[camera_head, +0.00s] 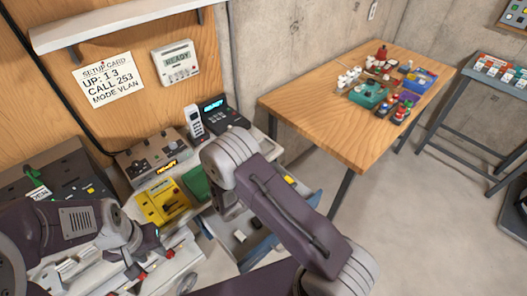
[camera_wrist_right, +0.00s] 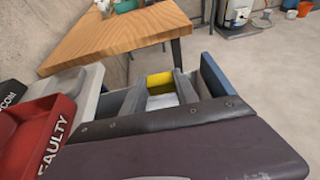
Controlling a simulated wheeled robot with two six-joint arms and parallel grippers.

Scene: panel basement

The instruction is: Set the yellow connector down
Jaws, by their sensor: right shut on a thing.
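In the right wrist view, the yellow connector (camera_wrist_right: 160,80) shows between the two grey fingers of my right gripper (camera_wrist_right: 158,90), which is shut on it. A pale grey-white patch shows just below the yellow part. In the head view, my right arm's bulky link hides this gripper. A small yellow patch (camera_head: 289,180) shows just past that arm, but I cannot tell if it is the connector. My left gripper (camera_head: 150,234) is low at the left in the head view, in front of the bench. Its fingers are not clear enough to tell open from shut.
A red bin marked FAULTY (camera_wrist_right: 38,135) stands left in the wrist view. A yellow device (camera_head: 162,202), a control box (camera_head: 153,158) and a phone (camera_head: 194,121) stand on the bench. A blue drawer (camera_head: 262,246) is open below. A wooden table (camera_head: 320,109) stands beyond.

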